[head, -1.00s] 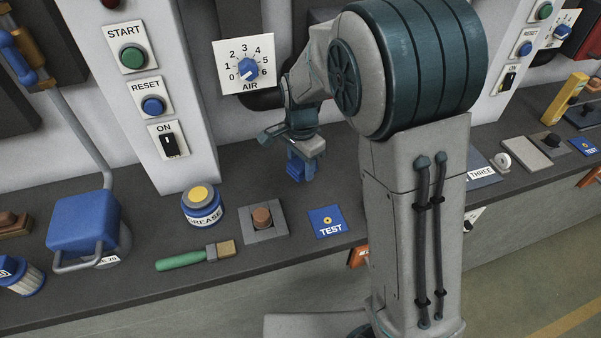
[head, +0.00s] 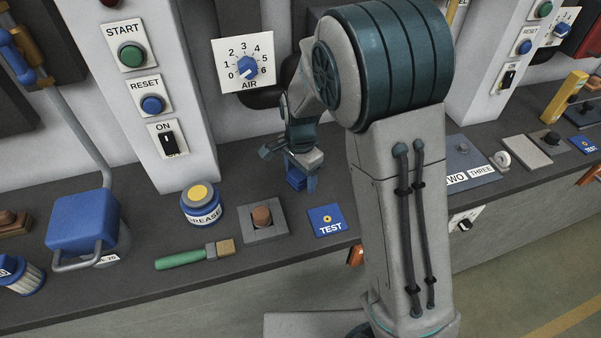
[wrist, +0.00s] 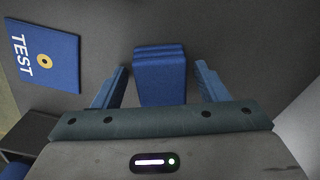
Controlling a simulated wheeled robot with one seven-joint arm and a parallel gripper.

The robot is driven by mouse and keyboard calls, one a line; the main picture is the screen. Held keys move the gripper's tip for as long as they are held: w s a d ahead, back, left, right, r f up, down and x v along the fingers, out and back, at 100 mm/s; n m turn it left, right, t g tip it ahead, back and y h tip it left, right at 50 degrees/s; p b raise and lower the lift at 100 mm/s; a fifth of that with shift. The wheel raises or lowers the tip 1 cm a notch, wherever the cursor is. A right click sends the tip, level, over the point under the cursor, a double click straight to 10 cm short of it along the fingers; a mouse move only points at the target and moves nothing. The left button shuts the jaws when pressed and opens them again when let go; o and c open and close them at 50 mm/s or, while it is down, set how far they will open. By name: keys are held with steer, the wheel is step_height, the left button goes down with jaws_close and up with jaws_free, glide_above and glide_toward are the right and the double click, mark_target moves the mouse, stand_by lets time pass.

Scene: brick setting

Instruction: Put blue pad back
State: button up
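My gripper (head: 301,180) points down over the dark bench, left of my upright arm link. The blue pad (head: 295,178) is a small blue block between its fingers. In the wrist view the blue pad (wrist: 160,78) lies midway between the two fingers, with steps at its far end. Whether the pad's underside touches the bench is unclear.
A blue TEST plate (head: 327,220) lies in front of the gripper. A grey plate with a brown knob (head: 261,217), a grease tin (head: 201,204) and a green-handled brush (head: 195,254) lie to its left. An AIR dial (head: 245,68) is on the wall behind.

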mark_target(300, 172)
steer(key=shift+r, duration=0.1)
step_height(300, 172, up, 12)
steer(key=s+d+r+n+t, duration=0.1)
steer(key=s+d+n, duration=0.4)
steer(key=s+d, duration=0.2)
steer(key=s+d+r+n+t, duration=0.2)
steer(key=s+d+n, duration=0.3)
steer(key=s, duration=0.6)
steer(key=shift+s+d, duration=0.4)
steer(key=shift+d, duration=0.65)
